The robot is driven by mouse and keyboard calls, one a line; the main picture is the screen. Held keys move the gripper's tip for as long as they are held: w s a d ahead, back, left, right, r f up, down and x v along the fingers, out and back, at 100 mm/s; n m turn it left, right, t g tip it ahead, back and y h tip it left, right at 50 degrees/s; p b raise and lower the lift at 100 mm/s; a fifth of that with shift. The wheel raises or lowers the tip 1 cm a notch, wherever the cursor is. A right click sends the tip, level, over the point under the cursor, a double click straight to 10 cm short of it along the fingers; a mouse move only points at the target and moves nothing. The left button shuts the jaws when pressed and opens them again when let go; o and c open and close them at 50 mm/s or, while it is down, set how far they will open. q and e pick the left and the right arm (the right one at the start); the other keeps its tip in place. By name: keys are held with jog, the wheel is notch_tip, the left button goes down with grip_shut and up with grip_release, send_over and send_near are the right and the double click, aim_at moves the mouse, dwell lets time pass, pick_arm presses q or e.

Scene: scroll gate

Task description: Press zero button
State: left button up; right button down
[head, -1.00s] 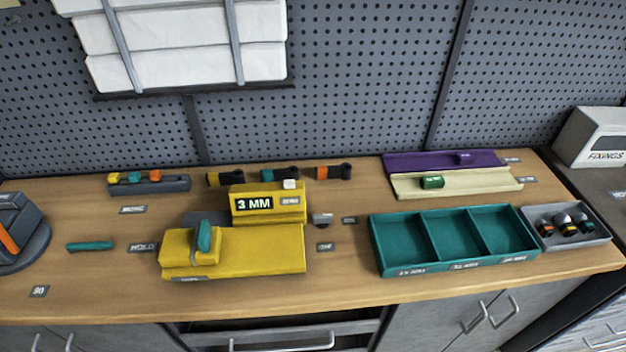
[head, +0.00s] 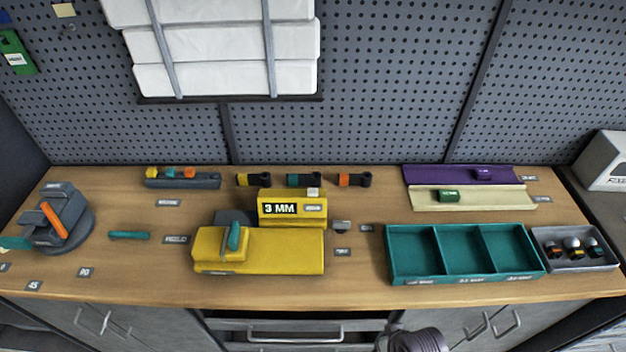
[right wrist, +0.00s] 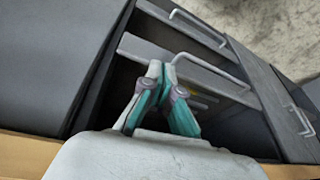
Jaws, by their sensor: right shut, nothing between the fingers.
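A yellow block with a "3 MM" display (head: 279,208) stands at the back of a yellow fixture (head: 275,250) on the bench. A small white button (head: 313,192) sits on top of this block at its right end, above a small label too blurred to read. A teal lever (head: 234,237) stands on the fixture's left part. In the right wrist view my right gripper (right wrist: 163,68) is shut and empty, its teal and grey fingers meeting in front of the drawer and cabinet fronts below the bench top, away from the button. My left gripper is not in view.
A teal three-compartment tray (head: 388,254) and a grey tray of knobs (head: 573,263) stand at right. A grey rotary device (head: 58,222) stands at left near angle tags. Several coloured clamp-like parts lie behind the display. The bench front is mostly clear.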

jog(key=w+a+r+n+t+y+p, duration=0.1)
jog(key=w+a+r, duration=0.15)
jog(key=r, duration=0.65)
jog(key=w+a+r+y+p, duration=0.1)
jog(key=a+r+p, duration=0.15)
jog(key=r, duration=0.75)
jog(key=w+a+r+n+y, duration=0.35)
jog(key=w+a+r, duration=0.25)
jog(key=w+a, duration=0.65)
jog(key=w+d+r+m+y, duration=0.1)
jog(key=w+r+m, duration=0.1)
jog(key=w+r, duration=0.7)
jog(key=w, duration=0.4)
jog(key=shift+w+d+r+g+b, duration=0.15)
jog(key=shift+d+r+g+b, duration=0.15)
jog(key=shift+r+b, duration=0.1)
jog(key=shift+f+m+y, duration=0.1)
jog(key=shift+m+y, duration=0.15)
